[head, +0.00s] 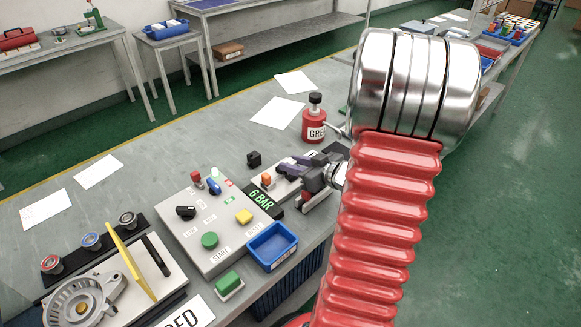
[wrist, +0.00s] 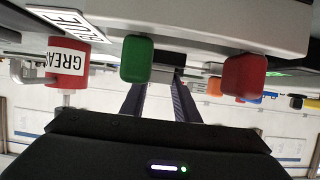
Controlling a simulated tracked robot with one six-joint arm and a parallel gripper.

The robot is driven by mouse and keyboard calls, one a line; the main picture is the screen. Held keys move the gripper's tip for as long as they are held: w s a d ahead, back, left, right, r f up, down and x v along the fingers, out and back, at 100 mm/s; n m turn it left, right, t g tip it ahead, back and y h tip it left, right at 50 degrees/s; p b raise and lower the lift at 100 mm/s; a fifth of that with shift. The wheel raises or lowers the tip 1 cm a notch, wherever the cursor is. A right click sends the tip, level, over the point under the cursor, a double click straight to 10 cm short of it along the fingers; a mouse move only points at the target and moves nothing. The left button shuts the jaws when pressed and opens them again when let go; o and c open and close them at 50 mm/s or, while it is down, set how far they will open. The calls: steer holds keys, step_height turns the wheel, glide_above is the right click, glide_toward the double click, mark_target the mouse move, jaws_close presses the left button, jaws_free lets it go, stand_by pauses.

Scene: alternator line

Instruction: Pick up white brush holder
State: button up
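I cannot clearly pick out a white brush holder in either view. My gripper (head: 286,166) reaches in from the right over the bench, low above the grey strip with the orange knob (head: 267,178). A small black block (head: 254,158) stands just left of its fingertips. In the wrist view my gripper (wrist: 158,90) shows two dark fingers apart, with light background between them. I see nothing held there. Past the fingertips the view is partly blocked by a green button (wrist: 137,59) and dark parts.
A red grease can (head: 315,122) stands behind my gripper. A control panel (head: 208,255) with knobs and a green "6 BAR" display (head: 262,197) lies to the left. An empty blue tray (head: 272,245) sits at the front edge. White papers (head: 278,112) lie on clear bench behind.

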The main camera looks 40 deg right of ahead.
steer(key=c, duration=0.5)
steer(key=shift+o, duration=0.2)
steer(key=shift+r, duration=0.1)
step_height(320, 180, up, 10)
stand_by(0.4)
stand_by(0.4)
